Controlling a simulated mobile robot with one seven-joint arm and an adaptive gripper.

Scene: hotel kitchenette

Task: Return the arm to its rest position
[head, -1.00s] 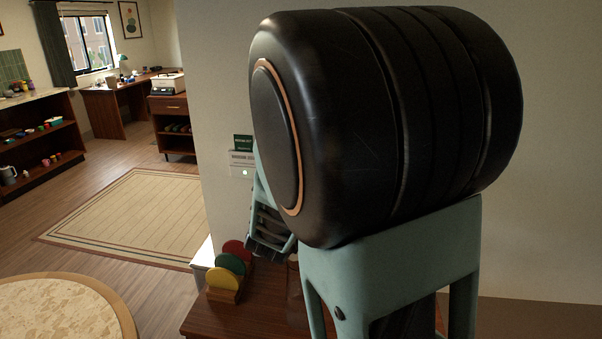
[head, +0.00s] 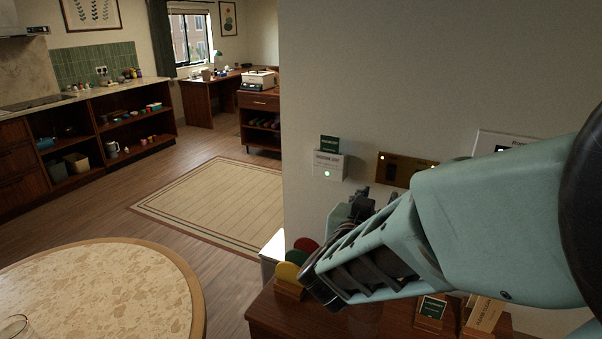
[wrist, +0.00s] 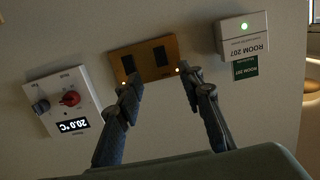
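My gripper (wrist: 162,86) is open and empty in the wrist view. Its two dark fingers stand apart, pointing at the wall around a brass switch plate (wrist: 145,58) with two dark rockers. Nothing is between the fingers. In the head view my gripper (head: 358,203) is partly hidden by my own wrist, which reaches in from the right above the wooden cabinet (head: 270,318). Whether the fingers touch the wall or plate cannot be told.
A card holder (head: 328,165) with a green card and a thermostat (wrist: 70,100) reading 20.0 °C flank the plate. Coloured discs (head: 287,271) and small card stands (head: 431,308) sit on the cabinet. A round table (head: 100,290) is at left; open floor lies beyond.

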